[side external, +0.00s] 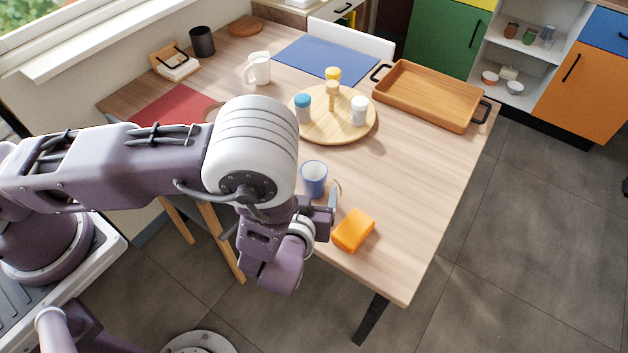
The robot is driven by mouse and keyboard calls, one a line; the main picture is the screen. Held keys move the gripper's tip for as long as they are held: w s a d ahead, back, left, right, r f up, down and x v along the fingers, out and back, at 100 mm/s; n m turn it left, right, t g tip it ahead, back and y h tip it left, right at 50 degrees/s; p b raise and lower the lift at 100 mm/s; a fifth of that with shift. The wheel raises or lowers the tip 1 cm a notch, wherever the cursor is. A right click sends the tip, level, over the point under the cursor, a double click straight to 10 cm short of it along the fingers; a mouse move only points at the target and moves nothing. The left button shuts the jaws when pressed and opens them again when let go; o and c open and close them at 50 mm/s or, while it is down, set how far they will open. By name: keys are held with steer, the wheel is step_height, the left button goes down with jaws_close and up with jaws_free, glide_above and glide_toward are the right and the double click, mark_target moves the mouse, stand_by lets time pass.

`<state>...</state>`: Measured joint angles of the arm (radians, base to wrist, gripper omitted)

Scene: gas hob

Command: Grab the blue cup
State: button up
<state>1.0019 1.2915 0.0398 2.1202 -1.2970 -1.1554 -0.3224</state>
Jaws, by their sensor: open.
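The blue cup (314,178) stands upright on the wooden table (425,215), near its front edge, with its pale inside showing. My gripper (327,212) is open, just in front of and slightly right of the cup. A finger shows close to the cup's lower right side. The rest of the gripper is partly hidden by my arm, and I cannot tell whether a finger touches the cup.
An orange sponge-like block (353,231) lies right of my gripper. Behind the cup, a round wooden board (345,131) holds several shakers. A wooden tray (430,95) and a white jug (258,68) stand farther back. The table's right side is clear.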

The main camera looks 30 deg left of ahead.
mark_target(312, 182)
steer(key=shift+s+a+f+t, duration=0.1)
steer(key=shift+a+f+t, duration=0.15)
steer(key=shift+t, duration=0.05)
steer(key=x, duration=0.7)
steer(key=shift+d+r, duration=0.1)
steer(key=shift+r, duration=0.25)
steer(key=c, duration=1.5)
steer(key=shift+r, duration=0.1)
